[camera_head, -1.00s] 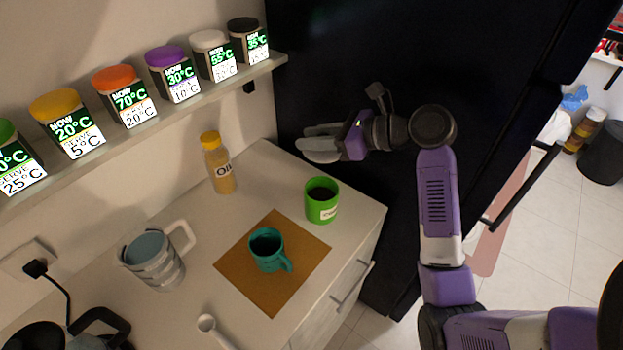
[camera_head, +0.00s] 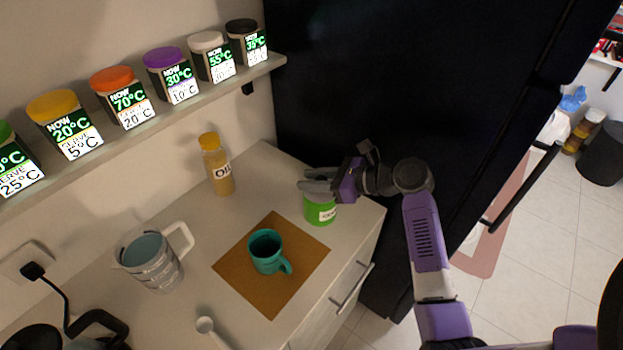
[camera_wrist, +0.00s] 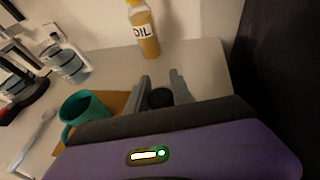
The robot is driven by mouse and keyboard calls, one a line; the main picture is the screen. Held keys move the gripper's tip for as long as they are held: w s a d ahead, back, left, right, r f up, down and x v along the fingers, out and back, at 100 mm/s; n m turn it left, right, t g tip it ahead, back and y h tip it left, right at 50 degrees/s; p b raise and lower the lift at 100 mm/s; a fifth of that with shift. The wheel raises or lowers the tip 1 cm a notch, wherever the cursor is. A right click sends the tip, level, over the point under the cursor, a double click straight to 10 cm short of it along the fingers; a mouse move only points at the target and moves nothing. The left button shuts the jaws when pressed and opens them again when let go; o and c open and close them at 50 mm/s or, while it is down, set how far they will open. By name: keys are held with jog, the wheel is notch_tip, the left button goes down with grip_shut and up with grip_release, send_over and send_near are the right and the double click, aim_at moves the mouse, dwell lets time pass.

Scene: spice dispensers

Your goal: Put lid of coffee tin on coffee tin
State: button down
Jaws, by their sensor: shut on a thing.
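The green coffee tin (camera_head: 319,213) stands upright near the right end of the counter. My gripper (camera_head: 314,181) is right over its top in the head view and hides the tin's opening. In the wrist view, a dark round piece (camera_wrist: 160,98), which looks like the lid, sits between the two grey fingers of my gripper (camera_wrist: 159,75). The fingers are shut on it. The tin's green side does not show in the wrist view. I cannot tell whether the lid touches the tin's rim.
An oil bottle (camera_head: 217,166) stands behind, left of the tin. A teal mug (camera_head: 267,254) sits on a brown mat (camera_head: 232,268). A jug (camera_head: 150,262) is further left. A shelf of spice jars (camera_head: 122,96) runs above. A dark tall surface (camera_head: 400,80) rises behind my arm.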

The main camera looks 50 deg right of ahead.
jog(key=c, duration=1.1)
grip_release()
jog(key=v, duration=1.2)
jog(key=shift+b, duration=0.35)
